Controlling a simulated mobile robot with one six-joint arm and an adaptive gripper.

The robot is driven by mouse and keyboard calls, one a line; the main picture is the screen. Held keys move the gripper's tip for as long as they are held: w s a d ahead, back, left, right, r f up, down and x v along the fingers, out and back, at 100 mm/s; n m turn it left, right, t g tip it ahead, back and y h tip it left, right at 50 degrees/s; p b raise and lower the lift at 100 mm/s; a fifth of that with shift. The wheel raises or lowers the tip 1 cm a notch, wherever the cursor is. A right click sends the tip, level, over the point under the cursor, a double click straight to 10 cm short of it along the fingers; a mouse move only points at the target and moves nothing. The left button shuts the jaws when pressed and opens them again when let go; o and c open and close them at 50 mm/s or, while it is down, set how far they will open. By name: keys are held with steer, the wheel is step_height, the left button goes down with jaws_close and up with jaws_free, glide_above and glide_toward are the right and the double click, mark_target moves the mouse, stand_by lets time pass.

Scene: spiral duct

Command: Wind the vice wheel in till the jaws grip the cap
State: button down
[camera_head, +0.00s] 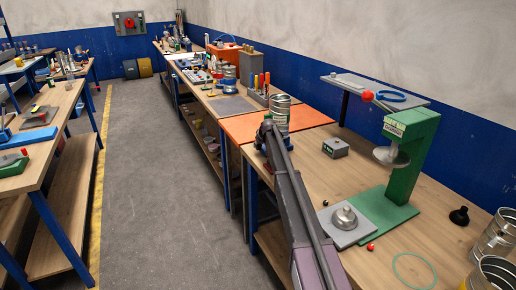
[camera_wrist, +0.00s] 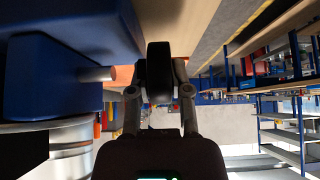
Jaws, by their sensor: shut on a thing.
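My gripper (camera_wrist: 158,75) is shut on the dark vice wheel (camera_wrist: 158,60), seen nearly edge-on between the two fingers in the wrist view. A short metal shaft (camera_wrist: 98,74) sticks out of the blue vice body (camera_wrist: 45,75) towards the wheel. A ribbed silver duct piece (camera_wrist: 70,142) shows below the vice at the lower left. In the head view a silver duct piece (camera_head: 281,112) stands upright by the vice, at the end of my arm. My arm hides most of the vice and wheel there. I cannot make out the jaws or whether they touch a cap.
A green press (camera_head: 415,150) with a red-knobbed lever stands on the right bench. A domed metal piece (camera_head: 344,217) sits on a grey plate before it. A small grey box (camera_head: 335,147) is nearby. Silver ducts (camera_head: 495,235) stand at the right edge. The floor aisle (camera_head: 165,170) is clear.

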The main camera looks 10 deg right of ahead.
stand_by(0.3)
steer(key=c, duration=0.6)
jaws_free()
steer(key=shift+o, duration=0.2)
steer(key=shift+w+p, duration=0.1)
steer(key=shift+p, duration=0.35)
